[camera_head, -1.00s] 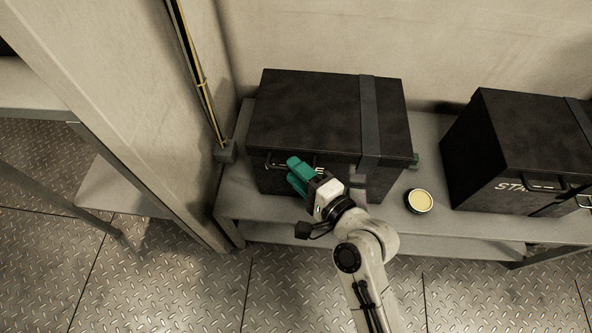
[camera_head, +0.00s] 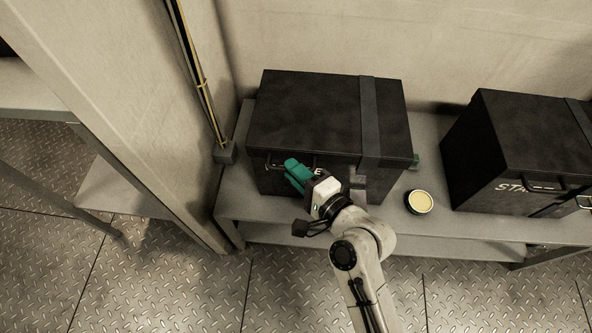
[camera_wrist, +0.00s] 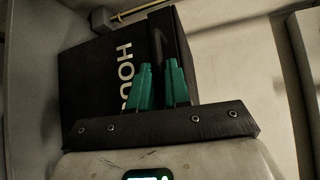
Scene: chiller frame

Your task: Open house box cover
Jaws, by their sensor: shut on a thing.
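The house box (camera_head: 310,115) is a black box on the shelf with a dark strap over its right side. Its cover is down. In the wrist view the house box (camera_wrist: 88,80) shows white letters reading "HOUS" on its front. A dark handle (camera_head: 272,164) is on the front below the cover edge; part is hidden by my fingers. My gripper (camera_head: 291,169) has green fingers and is shut on the handle at the box's front. The wrist view shows my gripper (camera_wrist: 159,66) with the handle (camera_wrist: 182,42) running behind and between its fingertips.
The grey shelf (camera_head: 238,199) carries a small round tin (camera_head: 420,201) right of the box and a second black box (camera_head: 525,145) marked "STA" farther right. A wall panel and a yellow cable (camera_head: 205,92) stand close on the left. A wall is behind.

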